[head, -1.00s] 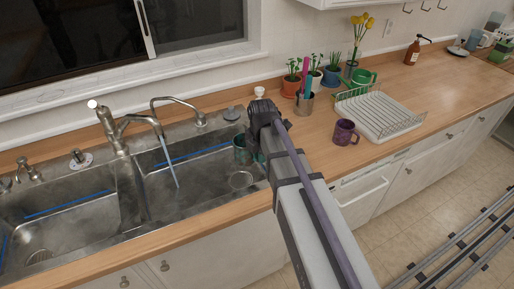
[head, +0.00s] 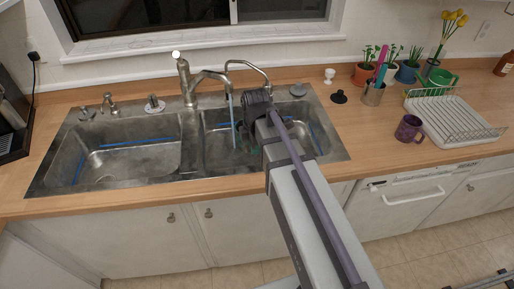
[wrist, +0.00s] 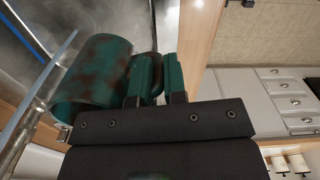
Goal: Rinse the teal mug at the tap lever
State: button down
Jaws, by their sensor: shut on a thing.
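The teal mug (wrist: 95,75) with brown stains shows in the wrist view, tilted, its handle between my gripper's fingers. My gripper (wrist: 158,82) is shut on it; in the head view my gripper (head: 256,108) is over the right sink basin, largely hiding the mug. The tap (head: 186,85) has a pale-knobbed lever (head: 177,56) on top. A water stream (head: 232,106) falls from its spout into the right basin. In the wrist view the water (wrist: 40,88) passes close to the mug's left side; I cannot tell whether it touches.
A second thin spout (head: 246,64) arches behind my gripper. The left basin (head: 115,150) is empty. Right of the sink stand a pen cup (head: 373,94), a purple mug (head: 409,128), a dish rack (head: 450,118) and potted plants (head: 366,72).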

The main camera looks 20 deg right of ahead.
jog(key=w+a+f+b, duration=0.1)
jog(key=w+f+b, duration=0.1)
jog(key=w, duration=1)
jog(key=shift+w+f, duration=0.25)
jog(key=shift+w, duration=0.1)
jog(key=shift+d, duration=0.1)
jog(key=shift+d, duration=0.45)
jog(key=shift+a, duration=0.1)
jog(key=shift+a, duration=0.5)
jog(key=shift+d, duration=0.1)
jog(key=shift+d, duration=0.5)
jog(key=shift+a, duration=0.15)
